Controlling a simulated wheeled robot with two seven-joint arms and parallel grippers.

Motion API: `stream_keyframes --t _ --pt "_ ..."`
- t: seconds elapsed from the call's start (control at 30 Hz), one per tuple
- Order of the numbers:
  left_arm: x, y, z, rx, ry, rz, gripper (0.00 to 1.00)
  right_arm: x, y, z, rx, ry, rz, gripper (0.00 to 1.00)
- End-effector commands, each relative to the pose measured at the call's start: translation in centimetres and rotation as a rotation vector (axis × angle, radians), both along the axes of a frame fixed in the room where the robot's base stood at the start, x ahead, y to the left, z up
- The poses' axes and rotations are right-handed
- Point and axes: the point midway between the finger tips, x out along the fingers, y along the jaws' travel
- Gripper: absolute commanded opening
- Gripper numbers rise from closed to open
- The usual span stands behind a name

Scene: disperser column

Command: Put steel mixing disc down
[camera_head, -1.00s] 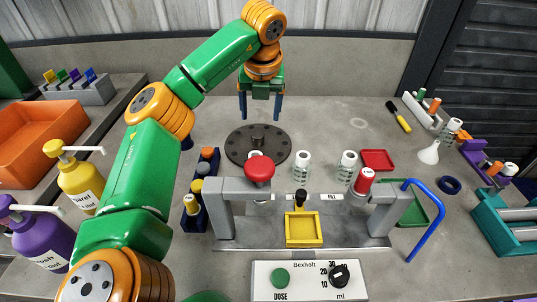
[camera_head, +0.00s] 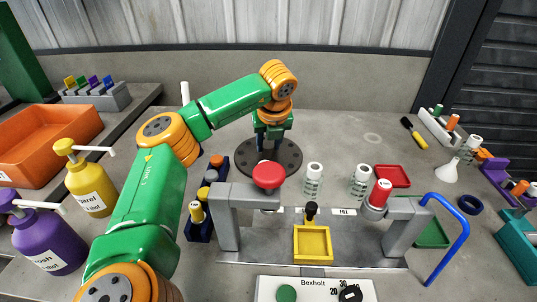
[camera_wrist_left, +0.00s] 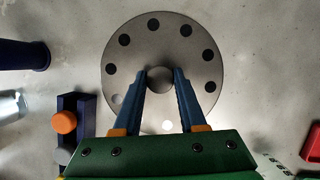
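The steel mixing disc (camera_head: 286,165) is a dark round plate with a raised middle knob, lying flat on the grey bench behind the small press-like stand. In the left wrist view the disc (camera_wrist_left: 205,68) shows a ring of dark holes. Its knob (camera_wrist_left: 160,79) sits between the two blue fingertips. My left gripper (camera_head: 271,146) points straight down over the disc's middle; it also shows in the left wrist view (camera_wrist_left: 160,76). Its fingers are close on both sides of the knob, but whether they press on it I cannot tell. My right gripper is not in view.
The grey stand with a red knob (camera_head: 269,175) and a yellow tray (camera_head: 312,243) is in front. White bottles (camera_head: 313,180) stand right of the disc, a dark blue rack (camera_head: 195,229) left. Bare bench lies behind and right of the disc.

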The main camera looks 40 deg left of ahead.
Motion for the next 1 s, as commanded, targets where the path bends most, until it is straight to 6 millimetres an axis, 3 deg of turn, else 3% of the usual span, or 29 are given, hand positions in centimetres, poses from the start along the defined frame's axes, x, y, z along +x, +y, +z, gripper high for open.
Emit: stream_keyframes --t 0.03,0.1,1.0 --pt "0.01 0.01 0.00 0.000 0.000 0.000 0.11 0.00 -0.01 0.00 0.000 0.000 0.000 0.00" --pt "0.00 0.00 0.01 0.000 0.000 0.000 0.00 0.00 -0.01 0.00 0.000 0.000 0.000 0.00" --pt "0.02 -0.01 0.04 -0.001 -0.001 0.000 0.00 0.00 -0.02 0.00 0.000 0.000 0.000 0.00"
